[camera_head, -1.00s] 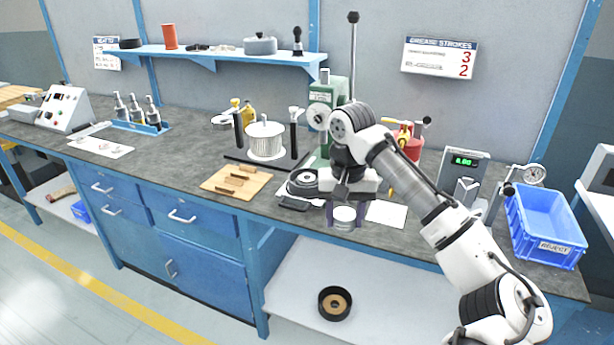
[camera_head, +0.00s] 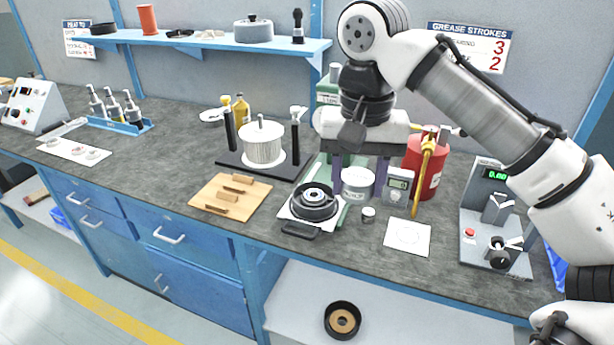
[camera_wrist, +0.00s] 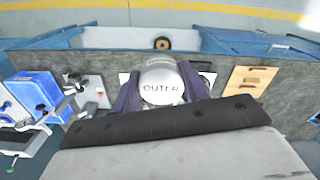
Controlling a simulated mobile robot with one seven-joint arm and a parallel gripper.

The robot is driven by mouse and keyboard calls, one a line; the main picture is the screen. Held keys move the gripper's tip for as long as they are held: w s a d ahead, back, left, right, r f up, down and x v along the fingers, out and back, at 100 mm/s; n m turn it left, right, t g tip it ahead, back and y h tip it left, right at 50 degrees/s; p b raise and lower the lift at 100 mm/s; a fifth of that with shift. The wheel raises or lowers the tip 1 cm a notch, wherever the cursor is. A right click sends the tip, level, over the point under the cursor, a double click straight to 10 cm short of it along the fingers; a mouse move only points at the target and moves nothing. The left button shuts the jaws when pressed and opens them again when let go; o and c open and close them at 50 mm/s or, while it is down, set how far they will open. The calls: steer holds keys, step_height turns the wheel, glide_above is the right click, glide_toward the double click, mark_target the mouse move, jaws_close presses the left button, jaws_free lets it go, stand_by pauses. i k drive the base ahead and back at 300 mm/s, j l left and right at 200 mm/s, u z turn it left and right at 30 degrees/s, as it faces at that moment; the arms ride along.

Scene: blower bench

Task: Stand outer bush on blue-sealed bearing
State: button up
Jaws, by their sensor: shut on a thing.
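My gripper (camera_head: 358,170) is shut on the outer bush (camera_head: 357,184), a pale cylinder between its purple fingers. The bush looks upright and appears held above the bench. In the wrist view the bush (camera_wrist: 160,88) shows the word OUTER on its face. Left of it and nearer the front, a black round part with a bright centre (camera_head: 313,201) sits on a pale plate. Small rings (camera_head: 95,154) lie on a white sheet at the far left. I cannot make out a blue seal on any of these, so I cannot tell which is the blue-sealed bearing.
A small metal cylinder (camera_head: 368,214) and a white card (camera_head: 407,237) lie right of the plate. A wooden board (camera_head: 230,195) and a spool stand (camera_head: 263,145) are to the left.

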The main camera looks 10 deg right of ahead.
mark_target(313, 194)
steer(key=i, duration=0.85)
